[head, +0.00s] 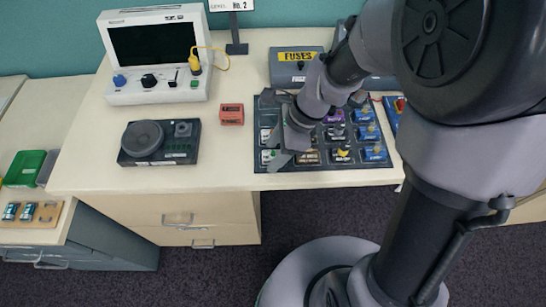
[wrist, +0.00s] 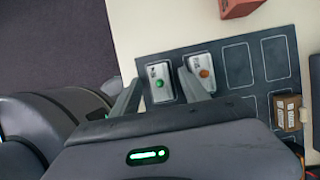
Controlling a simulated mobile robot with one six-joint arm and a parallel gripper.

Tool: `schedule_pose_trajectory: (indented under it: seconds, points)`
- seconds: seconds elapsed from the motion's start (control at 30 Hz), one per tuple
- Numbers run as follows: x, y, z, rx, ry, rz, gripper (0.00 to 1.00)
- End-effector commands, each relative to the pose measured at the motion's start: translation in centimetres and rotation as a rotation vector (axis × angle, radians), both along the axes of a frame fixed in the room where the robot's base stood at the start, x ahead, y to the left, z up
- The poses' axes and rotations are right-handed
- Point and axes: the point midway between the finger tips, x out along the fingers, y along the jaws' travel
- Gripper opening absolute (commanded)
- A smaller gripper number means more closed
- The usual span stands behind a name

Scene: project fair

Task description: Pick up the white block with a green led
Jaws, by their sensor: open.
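The white block with a green led (wrist: 159,90) lies in the outlined corner slot of a dark board (wrist: 235,72) in the wrist view. In the head view the block (head: 267,157) is at the board's front left, just left of my gripper (head: 281,150). My gripper is open, with one finger on each side of the block in the wrist view (wrist: 161,80). I cannot tell whether the fingers are down beside it or still above it. A similar white block with an orange led (wrist: 201,70) sits right next to it, close to the right finger.
Several other blocks fill the board's slots, such as a brown one (wrist: 287,112) and blue ones (head: 374,153). A red box (head: 231,115), a black device with a round knob (head: 160,142) and a white instrument (head: 155,55) stand to the left. The fuses box (head: 294,67) stands behind.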

Motion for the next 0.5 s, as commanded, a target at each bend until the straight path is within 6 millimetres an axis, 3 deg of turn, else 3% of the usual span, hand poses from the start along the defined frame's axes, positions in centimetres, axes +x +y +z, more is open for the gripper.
schedule_pose_trajectory:
  seconds: [0.03, 0.27, 0.5]
  points:
    - [0.0, -0.01, 0.08, 0.0, 0.0, 0.0, 0.47]
    - [-0.01, -0.02, 0.09, 0.0, 0.0, 0.0, 0.02]
    - [-0.01, -0.03, 0.1, 0.0, 0.0, 0.0, 0.0]
